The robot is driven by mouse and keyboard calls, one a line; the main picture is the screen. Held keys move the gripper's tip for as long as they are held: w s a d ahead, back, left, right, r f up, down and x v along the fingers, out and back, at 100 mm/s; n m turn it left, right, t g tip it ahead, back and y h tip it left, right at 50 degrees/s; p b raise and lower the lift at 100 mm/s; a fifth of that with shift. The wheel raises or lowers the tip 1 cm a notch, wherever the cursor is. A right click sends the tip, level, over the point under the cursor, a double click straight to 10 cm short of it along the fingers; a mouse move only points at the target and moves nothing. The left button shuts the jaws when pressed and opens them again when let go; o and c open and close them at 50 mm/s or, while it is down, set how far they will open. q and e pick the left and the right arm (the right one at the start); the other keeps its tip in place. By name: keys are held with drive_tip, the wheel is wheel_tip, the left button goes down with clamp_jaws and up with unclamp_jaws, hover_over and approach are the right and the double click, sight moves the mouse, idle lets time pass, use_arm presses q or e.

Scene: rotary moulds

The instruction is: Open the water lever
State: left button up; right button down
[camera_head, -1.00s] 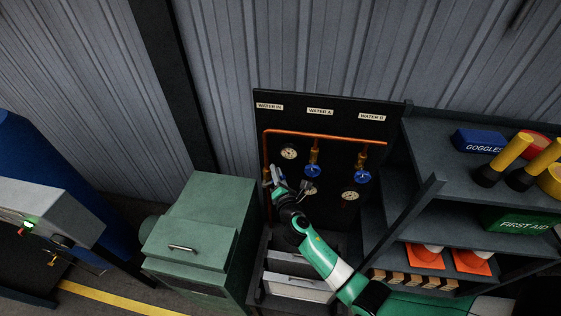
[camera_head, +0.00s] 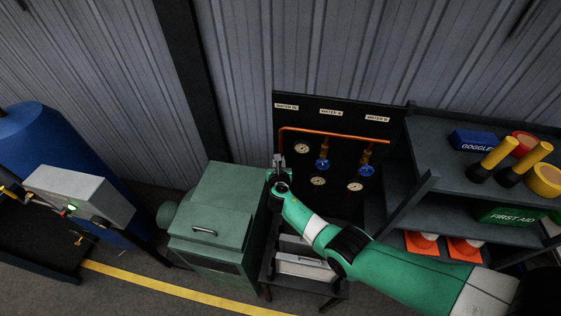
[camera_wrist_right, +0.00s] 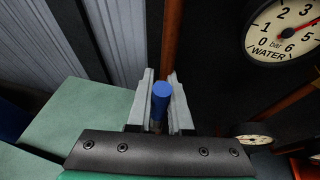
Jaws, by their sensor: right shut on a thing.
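The blue water lever (camera_wrist_right: 160,93) shows in the right wrist view between the two pale fingers of my right gripper (camera_wrist_right: 158,108). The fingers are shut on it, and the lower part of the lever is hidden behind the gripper. A copper pipe (camera_wrist_right: 172,45) runs up just beyond it. In the head view, my right gripper (camera_head: 278,162) is at the left edge of the black water panel (camera_head: 340,180), below the WATER IN label (camera_head: 287,106). The lever is hidden there by the gripper. My left gripper is not in view.
Blue valves for WATER A (camera_head: 323,164) and WATER B (camera_head: 367,170) sit to the right, with gauges near them. A large water gauge (camera_wrist_right: 283,30) is right of the gripper. A green cabinet (camera_head: 215,208) stands left, a dark shelf (camera_head: 425,185) right.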

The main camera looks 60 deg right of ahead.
drive_tip(key=shift+w, duration=0.1)
idle(0.5)
drive_tip(key=c, duration=0.8)
unclamp_jaws()
drive_tip(key=shift+c, duration=0.2)
drive_tip(key=shift+a, duration=0.1)
drive_tip(key=p+v, duration=0.6)
drive_tip(key=v, duration=0.5)
drive_tip(key=shift+a, duration=0.2)
drive_tip(key=shift+r, duration=0.15)
